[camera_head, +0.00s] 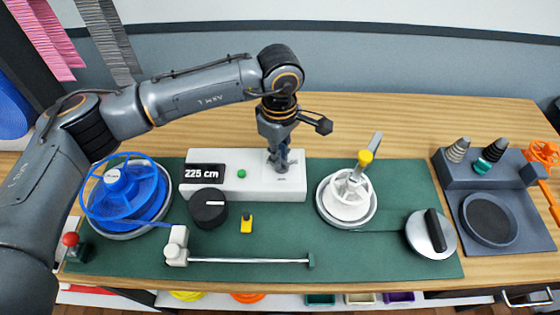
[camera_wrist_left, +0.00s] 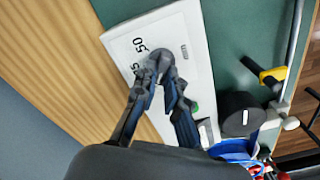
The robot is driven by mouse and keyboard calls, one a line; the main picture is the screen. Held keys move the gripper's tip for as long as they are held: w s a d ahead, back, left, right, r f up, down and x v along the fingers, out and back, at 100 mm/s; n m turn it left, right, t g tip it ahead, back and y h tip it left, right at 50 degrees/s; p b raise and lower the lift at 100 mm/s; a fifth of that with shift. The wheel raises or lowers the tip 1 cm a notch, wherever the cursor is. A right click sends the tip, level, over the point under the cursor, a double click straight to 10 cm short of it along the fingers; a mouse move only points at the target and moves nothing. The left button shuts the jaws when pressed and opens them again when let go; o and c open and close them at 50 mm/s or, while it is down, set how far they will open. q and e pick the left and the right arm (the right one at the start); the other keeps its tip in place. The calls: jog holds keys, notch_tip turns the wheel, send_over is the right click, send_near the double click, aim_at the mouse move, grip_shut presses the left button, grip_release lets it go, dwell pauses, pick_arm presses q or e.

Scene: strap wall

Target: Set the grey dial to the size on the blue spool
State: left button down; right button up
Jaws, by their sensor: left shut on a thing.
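The white box (camera_head: 225,193) stands at the back of the green mat, with a display (camera_head: 205,173) reading 225 cm. My left gripper (camera_head: 279,160) points down at the right end of this box, shut on the grey dial (camera_wrist_left: 163,57). The fingers hide much of the dial and part of its scale. In the left wrist view (camera_wrist_left: 158,76), a printed 50 shows beside the dial, with another number partly covered. The blue spool (camera_head: 150,205) sits on a round holder at the left. Its white label (camera_head: 112,176) is too small to read. My right gripper is out of view.
A black knob (camera_head: 208,208), green button (camera_head: 241,174) and yellow-black piece (camera_head: 246,223) are near the box. A white reel (camera_head: 347,205) and a grey disc with black handle (camera_head: 430,235) stand to the right. A metal rod (camera_head: 250,261) runs along the front. Wood behind the box is clear.

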pick_arm(q)
jog(key=shift+n+b, duration=0.7)
jog(key=c, duration=1.4)
grip_release()
notch_tip(320, 180, up, 12)
